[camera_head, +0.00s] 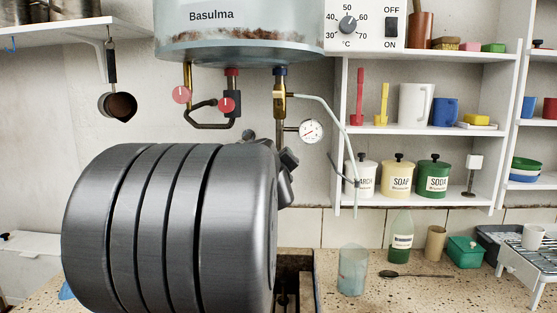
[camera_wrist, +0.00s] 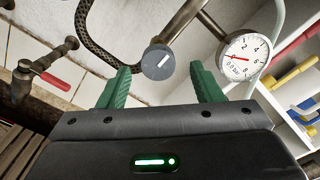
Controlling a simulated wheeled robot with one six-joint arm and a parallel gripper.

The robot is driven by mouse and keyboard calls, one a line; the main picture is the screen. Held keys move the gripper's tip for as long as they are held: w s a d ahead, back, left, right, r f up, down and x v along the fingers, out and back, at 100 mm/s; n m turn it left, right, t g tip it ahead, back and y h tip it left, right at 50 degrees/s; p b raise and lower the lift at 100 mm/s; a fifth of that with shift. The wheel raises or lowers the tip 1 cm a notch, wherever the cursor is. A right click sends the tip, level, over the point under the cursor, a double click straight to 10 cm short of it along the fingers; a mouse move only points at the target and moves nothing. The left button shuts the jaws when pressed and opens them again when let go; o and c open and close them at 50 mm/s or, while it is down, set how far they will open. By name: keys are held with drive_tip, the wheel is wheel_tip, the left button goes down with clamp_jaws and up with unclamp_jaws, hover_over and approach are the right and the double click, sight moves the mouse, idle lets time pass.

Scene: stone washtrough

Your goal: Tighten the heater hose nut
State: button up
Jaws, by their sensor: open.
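The heater (camera_head: 240,35), marked Basulma, hangs on the wall with pipes and valves under it. A dark braided hose (camera_head: 207,125) loops below its pipes and also shows in the wrist view (camera_wrist: 92,42). In the wrist view, a round grey piece with a white line (camera_wrist: 157,62) sits by the hose's end and looks like the hose nut. My gripper (camera_wrist: 161,70) is open. Its two green fingers lie on either side of this piece in the picture, with clear gaps; I cannot tell the depth between them. In the head view my arm hides the fingers.
A dial gauge (camera_wrist: 246,57) on a pipe is close to the right finger. A red-levered tap (camera_wrist: 42,76) is at the left. Shelves (camera_head: 425,130) with jugs and jars stand at the right. A glass beaker (camera_head: 353,270) and a green bottle (camera_head: 400,235) stand on the stone counter.

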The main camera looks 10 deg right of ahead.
drive_tip(key=v, duration=0.9)
drive_tip(key=shift+p, duration=0.45)
drive_tip(key=shift+w+r, duration=0.1)
drive_tip(key=shift+w, duration=0.05)
drive_tip(key=x, duration=1.3)
drive_tip(key=shift+w+d+f, duration=0.15)
drive_tip(key=shift+w+f, duration=0.05)
drive_tip(key=shift+w, duration=0.15)
drive_tip(key=shift+s, duration=0.2)
